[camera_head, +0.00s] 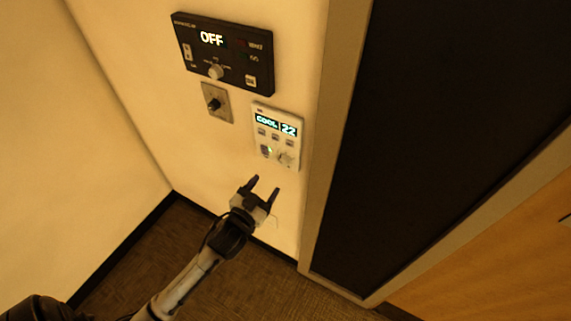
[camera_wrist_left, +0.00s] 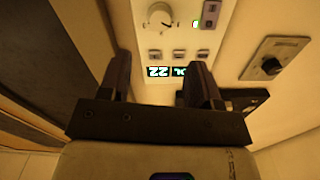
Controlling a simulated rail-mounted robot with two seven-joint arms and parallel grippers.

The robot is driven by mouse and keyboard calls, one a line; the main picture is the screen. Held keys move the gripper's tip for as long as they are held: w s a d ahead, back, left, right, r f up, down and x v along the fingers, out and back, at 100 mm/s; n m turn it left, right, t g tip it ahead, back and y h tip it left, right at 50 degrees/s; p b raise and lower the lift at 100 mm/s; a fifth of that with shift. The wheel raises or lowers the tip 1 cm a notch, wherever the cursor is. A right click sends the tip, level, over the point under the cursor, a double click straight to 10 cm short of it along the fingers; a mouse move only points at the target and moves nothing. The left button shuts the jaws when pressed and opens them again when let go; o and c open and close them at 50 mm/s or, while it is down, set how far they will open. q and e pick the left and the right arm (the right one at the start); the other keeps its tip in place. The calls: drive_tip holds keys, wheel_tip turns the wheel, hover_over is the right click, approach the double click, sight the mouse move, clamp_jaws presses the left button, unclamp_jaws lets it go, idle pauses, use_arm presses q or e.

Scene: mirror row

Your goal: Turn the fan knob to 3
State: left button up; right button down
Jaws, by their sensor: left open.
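The white control panel (camera_head: 277,134) on the wall shows "COOL" and "22" on its display. Its round pale knob (camera_head: 286,158), apparently the fan knob, sits at the lower right, beside a small green light. The knob's numbers are too small to read. In the wrist view, the panel appears upside down with the knob (camera_wrist_left: 160,13) at the top edge, bearing a dark pointer mark. My left gripper (camera_head: 264,187) is open and empty, below the panel and apart from the knob. Its two fingers (camera_wrist_left: 160,62) show in the wrist view too. My right gripper is not in view.
A black panel (camera_head: 236,50) reading "OFF", with its own knob (camera_head: 216,72), is mounted above. A metal plate with a dark knob (camera_head: 214,104) sits left of the white panel. A dark recessed surface with a pale frame (camera_head: 335,130) stands to the right.

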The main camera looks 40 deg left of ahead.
sight(283, 163)
use_arm(q)
drive_tip(key=w, duration=0.3)
drive_tip(key=w+a, duration=0.1)
drive_tip(key=w, duration=0.5)
drive_tip(key=shift+w+a+p, duration=0.2)
drive_tip(key=shift+a+p, duration=0.1)
drive_tip(key=shift+p, duration=0.05)
drive_tip(key=shift+c, duration=0.2)
drive_tip(key=c, duration=0.9)
